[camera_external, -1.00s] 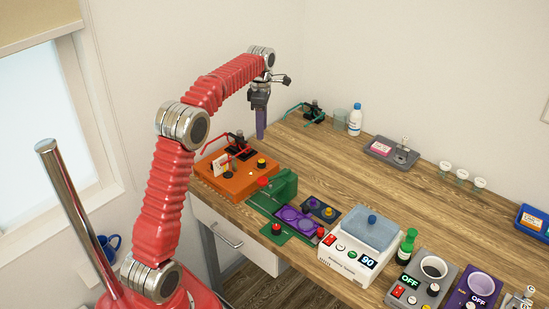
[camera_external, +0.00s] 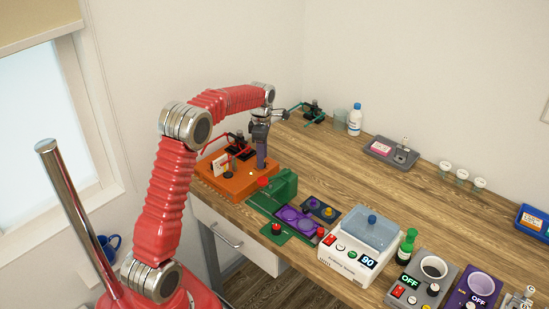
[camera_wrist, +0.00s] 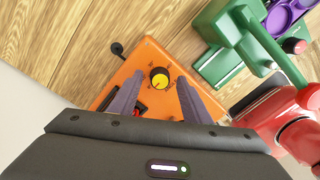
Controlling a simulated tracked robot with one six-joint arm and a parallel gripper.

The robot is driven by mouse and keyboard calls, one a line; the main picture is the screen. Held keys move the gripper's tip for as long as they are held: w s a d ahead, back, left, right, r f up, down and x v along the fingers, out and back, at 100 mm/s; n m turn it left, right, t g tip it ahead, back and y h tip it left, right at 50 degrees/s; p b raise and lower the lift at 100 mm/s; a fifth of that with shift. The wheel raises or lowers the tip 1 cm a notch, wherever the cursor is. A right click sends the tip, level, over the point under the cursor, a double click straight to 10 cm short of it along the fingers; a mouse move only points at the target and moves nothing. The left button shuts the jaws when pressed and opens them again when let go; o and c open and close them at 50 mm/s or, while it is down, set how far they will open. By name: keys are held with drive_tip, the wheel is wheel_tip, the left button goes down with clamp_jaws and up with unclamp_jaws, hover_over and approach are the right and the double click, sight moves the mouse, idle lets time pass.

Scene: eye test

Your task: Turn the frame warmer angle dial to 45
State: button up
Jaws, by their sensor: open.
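The frame warmer is an orange box (camera_external: 240,186) at the left end of the table; it also fills the middle of the wrist view (camera_wrist: 147,54). My gripper (camera_wrist: 161,80) is open, with one grey-purple finger on each side of the dial and nothing held. I cannot tell if either finger touches it. In the external view my gripper (camera_external: 261,163) points down over the box's right part and hides the dial.
A green device (camera_wrist: 218,54) stands close beside the orange box, with a purple tray (camera_wrist: 283,16) beyond it. A red frame stands at the box's back. A white device reading 90 (camera_external: 345,257) is further right. Bare wood (camera_external: 315,160) lies behind.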

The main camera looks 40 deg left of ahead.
drive_tip(key=shift+f, duration=0.5)
drive_tip(key=c, duration=1)
